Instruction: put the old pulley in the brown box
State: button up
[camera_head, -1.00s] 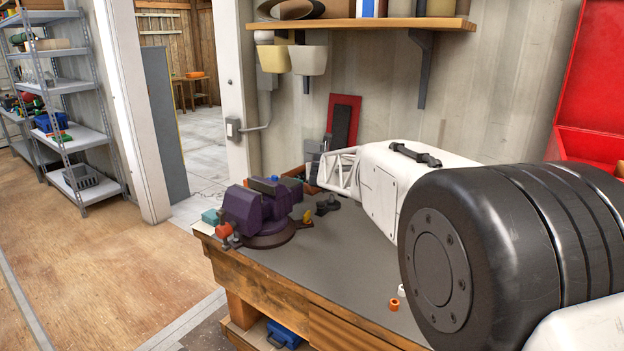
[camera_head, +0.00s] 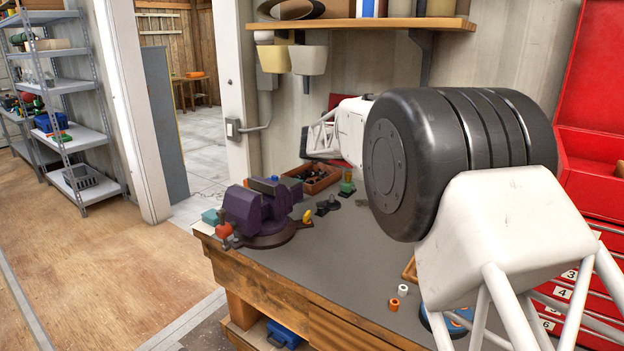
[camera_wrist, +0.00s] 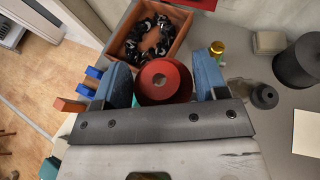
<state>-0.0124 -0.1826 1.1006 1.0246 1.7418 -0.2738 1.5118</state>
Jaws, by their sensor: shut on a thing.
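The old pulley, a red wheel with a centre hole (camera_wrist: 175,92), is between the two blue fingers of my gripper (camera_wrist: 162,83) in the wrist view. My gripper is shut on it. The brown box (camera_wrist: 181,38) is just beyond the pulley, at the upper middle of the wrist view, with several black parts inside. The pulley overlaps the box's near edge in the picture; its height above the box is hard to tell. In the head view the brown box (camera_head: 328,184) stands at the back of the bench. My arm hides the pulley and fingers there.
A purple vise (camera_head: 258,208) stands at the bench's left corner, left of the box. A small green and yellow item (camera_head: 347,186) and a dark part (camera_head: 327,206) are near the box. The bench's middle (camera_head: 325,255) is mostly clear. A shelf (camera_head: 370,26) hangs above.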

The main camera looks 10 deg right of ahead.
jog(key=w, duration=0.3)
jog(key=m+g+h, duration=0.4)
jog(key=m+h, duration=0.3)
send_over(326, 167)
jog(key=s+a, duration=0.2)
jog(key=a, duration=0.1)
notch_tip(326, 167, down, 7)
jog(key=shift+s, duration=0.15)
dwell(0.9)
dwell(0.5)
jog(key=shift+f, duration=3.1)
jog(key=shift+f, duration=1.85)
